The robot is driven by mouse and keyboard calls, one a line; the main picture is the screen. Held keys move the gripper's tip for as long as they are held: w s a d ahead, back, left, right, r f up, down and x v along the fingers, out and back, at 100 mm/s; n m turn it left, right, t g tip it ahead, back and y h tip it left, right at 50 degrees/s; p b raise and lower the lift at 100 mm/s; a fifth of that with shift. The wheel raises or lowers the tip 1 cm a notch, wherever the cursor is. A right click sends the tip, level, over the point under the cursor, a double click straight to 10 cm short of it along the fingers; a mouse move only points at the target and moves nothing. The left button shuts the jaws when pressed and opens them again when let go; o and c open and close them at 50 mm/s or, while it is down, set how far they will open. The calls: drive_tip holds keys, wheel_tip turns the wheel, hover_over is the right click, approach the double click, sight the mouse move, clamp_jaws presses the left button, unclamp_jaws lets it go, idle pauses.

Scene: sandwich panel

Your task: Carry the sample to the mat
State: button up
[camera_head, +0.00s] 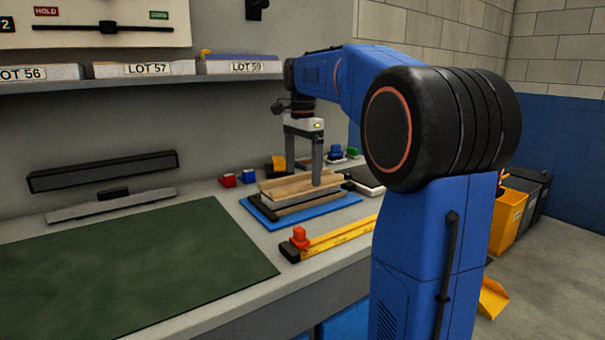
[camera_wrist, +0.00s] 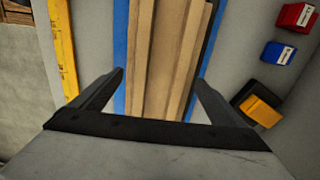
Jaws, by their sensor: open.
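The sample, a layered panel with wooden faces (camera_head: 297,185), lies on a blue base (camera_head: 338,205) on the bench. It also shows in the wrist view as a wooden panel (camera_wrist: 168,50) running away between the fingers. My gripper (camera_head: 303,180) is open above the panel, with one finger down on each side of it; in the wrist view its fingertips (camera_wrist: 158,75) stand apart on either side of the wood. I cannot tell whether the fingers touch the panel. A dark green mat (camera_head: 130,265) lies flat and empty on the bench at the left.
A shelf of lot boxes (camera_head: 145,69) hangs above.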

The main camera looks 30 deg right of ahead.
drive_tip(key=shift+f, duration=0.75)
drive_tip(key=c, duration=1.1)
drive_tip(key=shift+o, duration=0.2)
drive_tip(key=shift+r, duration=0.15)
wheel_tip(320, 180, up, 7)
idle(0.7)
drive_tip(key=shift+r, duration=0.1)
drive_tip(key=shift+a, duration=0.1)
drive_tip(key=s+a, duration=0.1)
drive_tip(key=a, duration=1)
drive_tip(key=shift+a, duration=0.4)
idle(0.9)
drive_tip(key=shift+s+a, duration=0.1)
drive_tip(key=shift+a, duration=0.05)
